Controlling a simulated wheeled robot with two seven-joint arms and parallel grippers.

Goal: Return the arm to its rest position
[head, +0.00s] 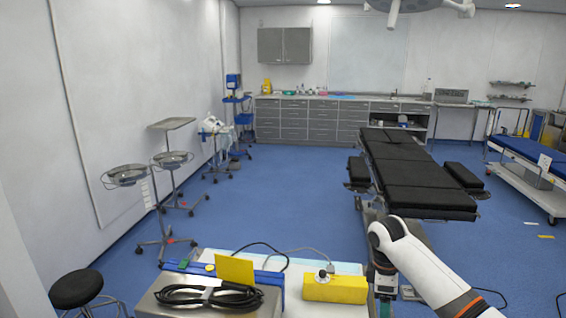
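My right arm (425,270), white with an orange ring, comes in from the bottom right and bends down at a rounded white joint. Below that joint hangs my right gripper (385,283), grey and dark, just right of a yellow block (335,289) on the near table. Its fingers are too small and dark to tell if they are open or shut. I see nothing clearly held in it. My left arm and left gripper are not in view.
The near table holds a metal box (170,303) with a coiled black cable (208,298) and a yellow card (235,270). A black operating table (420,172) stands beyond. Tray stands (127,175) and a black stool (77,289) are left. Blue floor (275,195) lies clear mid-room.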

